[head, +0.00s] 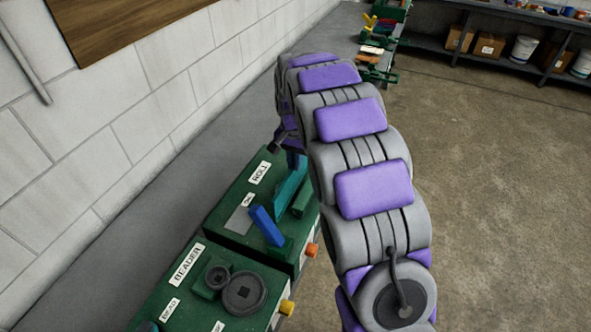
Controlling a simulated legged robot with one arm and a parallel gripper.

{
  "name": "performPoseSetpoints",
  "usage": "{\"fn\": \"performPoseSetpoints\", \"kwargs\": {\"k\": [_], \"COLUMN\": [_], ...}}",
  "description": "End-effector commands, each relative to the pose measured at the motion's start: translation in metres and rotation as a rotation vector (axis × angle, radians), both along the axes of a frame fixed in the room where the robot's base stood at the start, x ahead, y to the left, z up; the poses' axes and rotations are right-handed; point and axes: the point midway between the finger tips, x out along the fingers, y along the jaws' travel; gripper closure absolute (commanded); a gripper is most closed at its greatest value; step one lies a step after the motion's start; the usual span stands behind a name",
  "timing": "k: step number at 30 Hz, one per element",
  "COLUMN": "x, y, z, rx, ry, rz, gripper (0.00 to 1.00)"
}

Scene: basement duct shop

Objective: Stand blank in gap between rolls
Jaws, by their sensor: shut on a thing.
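My gripper (294,160) shows only in part beyond my bent arm, above the green machine (225,235) labelled ROLL. It points down and is shut, with its fingertips close over the teal upright piece (288,188). I cannot tell whether that piece is a roll or the blank. A green bar (303,202) lies beside it to the right, partly behind my arm. A blue slanted bar (266,226) stands in front. A flat grey square (239,220) is left of them. The gap between the rolls is hidden from this view.
A second green machine (185,285) labelled BEADER, with dark round wheels (244,293), stands nearer. A block wall (130,90) runs along the left. Shelves (500,50) stand far back; the floor right is clear.

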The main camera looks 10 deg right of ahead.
Motion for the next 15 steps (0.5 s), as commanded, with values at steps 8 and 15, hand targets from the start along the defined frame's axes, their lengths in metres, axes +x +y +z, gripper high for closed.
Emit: {"fn": "performPoseSetpoints", "kwargs": {"k": [8, 15], "x": [0.001, 0.000], "y": [-0.002, -0.003], "z": [-0.031, -0.030], "rx": [0.002, 0.003], "ry": [-0.001, -0.002], "rz": [0.001, 0.001], "gripper": [1.00, 1.00]}}
